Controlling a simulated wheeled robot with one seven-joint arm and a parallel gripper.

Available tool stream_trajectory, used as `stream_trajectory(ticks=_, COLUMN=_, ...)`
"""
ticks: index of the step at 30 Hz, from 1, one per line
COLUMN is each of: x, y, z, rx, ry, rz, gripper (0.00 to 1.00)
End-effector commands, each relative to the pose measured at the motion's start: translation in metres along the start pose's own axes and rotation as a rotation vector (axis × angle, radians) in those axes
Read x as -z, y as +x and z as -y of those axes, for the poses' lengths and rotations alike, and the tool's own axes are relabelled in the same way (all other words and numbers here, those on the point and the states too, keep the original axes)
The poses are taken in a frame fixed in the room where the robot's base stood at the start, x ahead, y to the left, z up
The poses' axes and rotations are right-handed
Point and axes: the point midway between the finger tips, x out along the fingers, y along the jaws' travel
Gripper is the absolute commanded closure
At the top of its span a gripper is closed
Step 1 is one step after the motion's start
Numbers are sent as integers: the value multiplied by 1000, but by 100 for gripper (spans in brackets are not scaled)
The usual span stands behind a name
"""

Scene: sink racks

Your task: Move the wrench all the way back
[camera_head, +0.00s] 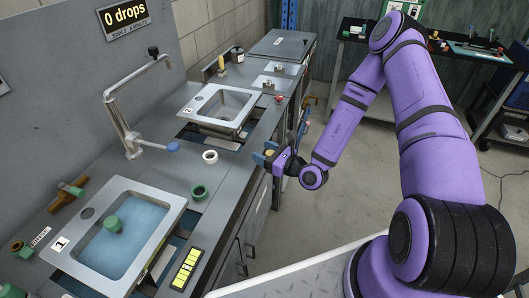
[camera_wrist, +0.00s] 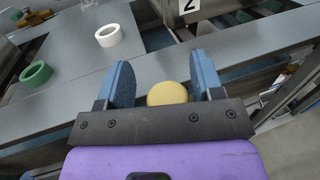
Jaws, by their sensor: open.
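My gripper (camera_head: 268,155) is open beside the front edge of the counter, near the middle of the head view. In the wrist view its two blue fingers (camera_wrist: 164,80) stand apart. A round yellow end of something (camera_wrist: 167,93) shows between them, with a gap on each side. I cannot tell whether it belongs to a wrench or to a fixture. No wrench can be made out for certain in either view.
Sink 1 (camera_head: 160,198) holds blue water and a green piece. Sink 2 (camera_head: 185,101) lies farther back. A bent metal tap (camera_head: 117,115), a white ring (camera_head: 210,157) and a green ring (camera_head: 199,193) are on the counter (camera_head: 228,180). The floor (camera_head: 345,170) is clear.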

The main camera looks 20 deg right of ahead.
Motion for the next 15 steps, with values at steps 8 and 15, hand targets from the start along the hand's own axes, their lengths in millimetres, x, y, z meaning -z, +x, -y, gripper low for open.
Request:
stream_trajectory(ticks=8, x=0, y=-25, z=1, rx=2, ry=1, rz=-3, gripper=39)
stream_trajectory(ticks=15, x=1, y=-70, z=0, rx=2, ry=1, rz=-2, gripper=39)
